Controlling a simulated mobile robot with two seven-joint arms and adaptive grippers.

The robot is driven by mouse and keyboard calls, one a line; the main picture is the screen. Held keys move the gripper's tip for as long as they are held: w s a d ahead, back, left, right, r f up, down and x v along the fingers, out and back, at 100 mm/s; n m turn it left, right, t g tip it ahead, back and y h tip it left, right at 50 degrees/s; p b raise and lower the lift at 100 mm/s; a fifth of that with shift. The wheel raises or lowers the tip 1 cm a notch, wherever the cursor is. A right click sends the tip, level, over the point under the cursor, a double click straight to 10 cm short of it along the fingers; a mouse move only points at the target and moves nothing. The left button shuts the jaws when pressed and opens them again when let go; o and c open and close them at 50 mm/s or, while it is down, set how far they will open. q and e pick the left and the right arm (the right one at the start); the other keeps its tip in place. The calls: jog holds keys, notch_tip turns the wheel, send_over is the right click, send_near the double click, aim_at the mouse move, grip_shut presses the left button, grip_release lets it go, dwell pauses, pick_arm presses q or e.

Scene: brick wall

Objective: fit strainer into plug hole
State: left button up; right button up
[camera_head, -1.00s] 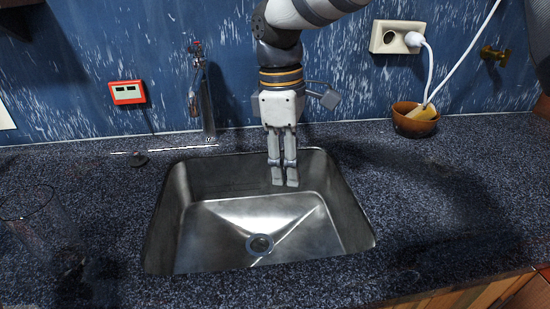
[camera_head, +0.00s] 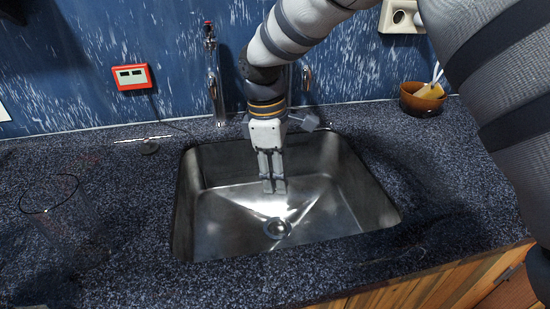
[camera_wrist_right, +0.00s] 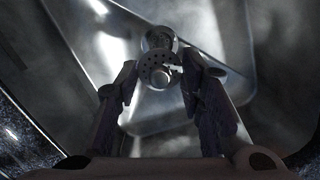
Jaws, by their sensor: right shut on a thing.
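The steel sink's plug hole (camera_head: 277,228) is a dark round opening with a metal rim in the basin floor. It also shows in the right wrist view (camera_wrist_right: 158,39), beyond the fingertips. My right gripper (camera_head: 274,187) points down inside the basin, behind the plug hole in the head view. In the wrist view my right gripper (camera_wrist_right: 155,80) is shut on the strainer (camera_wrist_right: 146,63), a small perforated metal disc with a round knob. The strainer is apart from the hole as far as I can tell, and I cannot make it out in the head view. My left gripper is out of view.
The steel sink (camera_head: 225,222) is set in a dark speckled counter (camera_head: 130,230). A tap (camera_head: 214,90) stands behind it. A clear glass (camera_head: 70,215) stands at left, and a brown bowl (camera_head: 418,105) at back right. The basin floor is otherwise bare.

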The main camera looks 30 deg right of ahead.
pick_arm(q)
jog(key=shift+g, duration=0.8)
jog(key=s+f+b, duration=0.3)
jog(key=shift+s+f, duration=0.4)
pick_arm(e)
send_over(278, 232)
jog(key=f, duration=1.3)
jog(key=shift+w+f, duration=0.2)
jog(key=shift+w, duration=0.1)
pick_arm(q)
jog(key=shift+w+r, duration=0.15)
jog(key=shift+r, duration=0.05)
pick_arm(e)
jog(key=shift+f, duration=0.15)
jog(key=shift+f, duration=0.25)
jog(key=shift+f, duration=0.2)
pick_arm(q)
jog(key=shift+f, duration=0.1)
pick_arm(e)
jog(key=shift+s+f, duration=0.2)
jog(key=shift+f, duration=0.05)
